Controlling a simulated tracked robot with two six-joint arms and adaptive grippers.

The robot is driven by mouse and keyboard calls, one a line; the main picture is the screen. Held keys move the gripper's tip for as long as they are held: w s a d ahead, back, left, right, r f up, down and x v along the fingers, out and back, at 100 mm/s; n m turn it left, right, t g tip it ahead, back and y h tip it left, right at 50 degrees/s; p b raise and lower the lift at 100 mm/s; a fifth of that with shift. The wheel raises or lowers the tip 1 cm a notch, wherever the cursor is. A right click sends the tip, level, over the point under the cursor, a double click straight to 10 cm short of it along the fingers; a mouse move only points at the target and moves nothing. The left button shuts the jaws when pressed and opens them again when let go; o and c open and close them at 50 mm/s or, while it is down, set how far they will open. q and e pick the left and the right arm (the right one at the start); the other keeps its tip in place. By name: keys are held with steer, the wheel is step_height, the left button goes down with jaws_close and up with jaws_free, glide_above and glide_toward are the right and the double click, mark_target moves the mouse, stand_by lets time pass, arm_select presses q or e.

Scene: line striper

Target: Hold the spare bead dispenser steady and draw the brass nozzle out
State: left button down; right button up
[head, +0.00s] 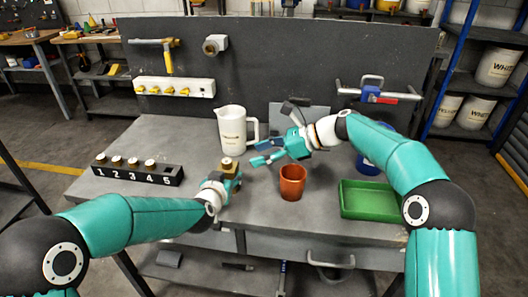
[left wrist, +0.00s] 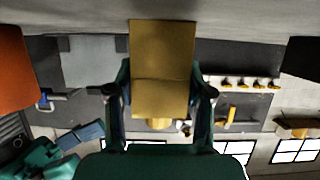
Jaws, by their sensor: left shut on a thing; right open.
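The spare bead dispenser seems to be the brown block (head: 231,171) at my left gripper (head: 228,182), in front of the white jug. In the left wrist view the block (left wrist: 161,55) stands between the fingers of my left gripper (left wrist: 160,95), which is shut on it. A pale round end on top of the block, seemingly the brass nozzle (head: 227,161), also shows as a yellow round end in the left wrist view (left wrist: 160,124). I cannot tell whether the block touches the bench. My right gripper (head: 262,153) is open and empty, right of and slightly above the block.
An orange-brown cup (head: 292,183) stands below and right of my right gripper. The white jug (head: 231,126) is behind the block. A black rack (head: 148,178) numbered 1 to 5 holds several capped pieces at left. A green tray (head: 372,214) lies at right.

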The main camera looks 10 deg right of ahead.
mark_target(232, 162)
steer(key=shift+w+x, duration=0.15)
steer(key=shift+x, duration=2.2)
steer(key=shift+w+x, duration=0.1)
steer(key=shift+x, duration=2.25)
steer(key=shift+d+f, duration=0.1)
steer(key=shift+d, duration=0.05)
steer(key=c, duration=0.5)
steer(key=o, duration=0.5)
